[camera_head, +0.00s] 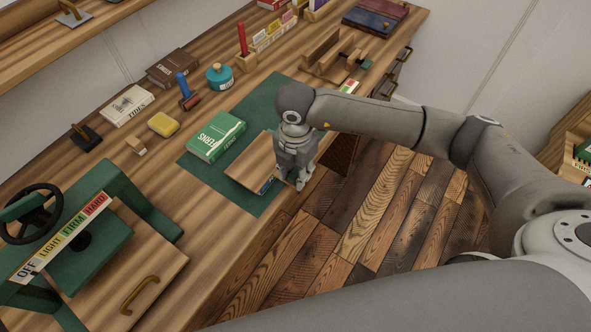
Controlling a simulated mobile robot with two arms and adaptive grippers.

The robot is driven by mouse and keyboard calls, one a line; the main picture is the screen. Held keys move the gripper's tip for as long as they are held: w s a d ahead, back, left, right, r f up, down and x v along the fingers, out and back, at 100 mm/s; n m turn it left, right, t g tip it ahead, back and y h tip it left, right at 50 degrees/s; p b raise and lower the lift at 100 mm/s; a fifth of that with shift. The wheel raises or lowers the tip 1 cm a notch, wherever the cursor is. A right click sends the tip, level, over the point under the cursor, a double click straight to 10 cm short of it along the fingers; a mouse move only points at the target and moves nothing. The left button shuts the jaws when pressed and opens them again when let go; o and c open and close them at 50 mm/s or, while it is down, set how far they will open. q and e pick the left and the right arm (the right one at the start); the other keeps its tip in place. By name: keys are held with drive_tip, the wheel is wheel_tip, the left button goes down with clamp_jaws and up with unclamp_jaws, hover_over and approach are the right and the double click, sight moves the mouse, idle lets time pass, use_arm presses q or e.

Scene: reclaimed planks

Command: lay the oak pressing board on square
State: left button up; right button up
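A flat wooden board, which looks like the oak pressing board (252,162), lies on the green mat (258,108) near the bench's front edge. A thin blue and yellow edge shows under its near corner, so it seems to rest on something, mostly hidden. My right gripper (299,181) points down at the board's right end, close against it. The gripper's own body hides its fingertips, and I cannot tell whether they hold the board. My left gripper is not in view.
A green press (110,210) with a handwheel and an OFF/LIGHT/FIRM/HARD strip stands lower left. Behind the mat are a teal jar (219,77), a yellow block (163,125), a TIDES book (127,105) and a wooden rack (330,58). The mat's near left part is clear.

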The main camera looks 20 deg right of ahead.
drive_tip(key=shift+o, duration=0.6)
